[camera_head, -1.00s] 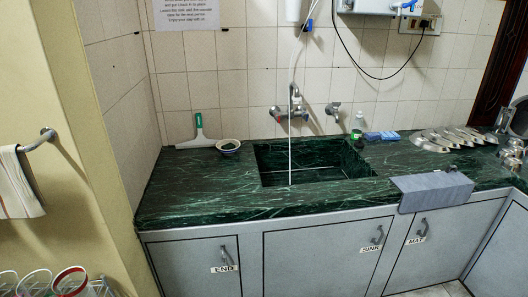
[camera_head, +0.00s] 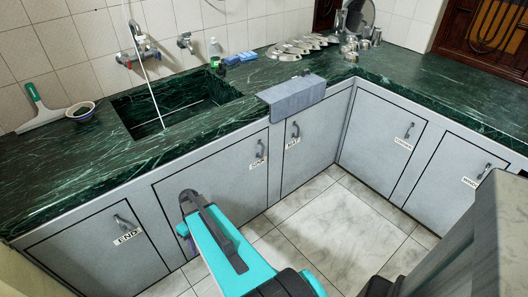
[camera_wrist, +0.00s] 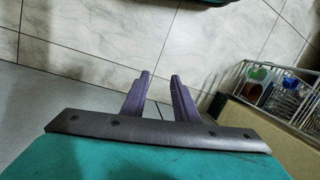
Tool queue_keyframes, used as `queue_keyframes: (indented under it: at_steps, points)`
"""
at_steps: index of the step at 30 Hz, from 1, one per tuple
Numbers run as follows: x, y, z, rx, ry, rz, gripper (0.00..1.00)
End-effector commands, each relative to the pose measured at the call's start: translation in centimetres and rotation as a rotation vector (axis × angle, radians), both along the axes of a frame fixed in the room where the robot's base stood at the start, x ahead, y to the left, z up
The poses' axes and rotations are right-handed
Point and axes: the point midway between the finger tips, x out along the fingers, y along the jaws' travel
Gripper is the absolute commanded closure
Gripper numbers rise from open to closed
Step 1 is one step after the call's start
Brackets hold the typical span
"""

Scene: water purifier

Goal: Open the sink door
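The grey sink door (camera_head: 205,180) is closed below the basin, with a black-edged panel. Its curved grey handle (camera_head: 260,149) is near the upper right corner, above a small label. My gripper shows in the wrist view (camera_wrist: 160,76) with two purple fingers apart and nothing between them. In the head view my teal arm reaches in from the bottom, in front of the sink door and short of its handle. The fingers are mostly hidden there, with only a bit of purple showing.
The END door (camera_head: 100,245) is to the left and the MAT door (camera_head: 303,145) to the right, both closed. A grey cloth (camera_head: 292,97) hangs over the green counter edge. The tiled floor (camera_head: 335,225) is open. A wire rack (camera_wrist: 275,92) stands at right in the wrist view.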

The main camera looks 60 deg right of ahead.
Motion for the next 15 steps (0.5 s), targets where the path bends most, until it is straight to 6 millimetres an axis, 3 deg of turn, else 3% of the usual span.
queue_keyframes:
  at_steps: [1, 6, 15]
  points:
    - [1.1, -2.3, 0.6, 0.000, -0.026, -0.014, 0.73]
    - [3.3, -8.9, 3.3, 0.000, -0.108, -0.034, 0.73]
    - [4.6, -21.7, 9.1, -0.035, -0.249, -0.063, 0.73]
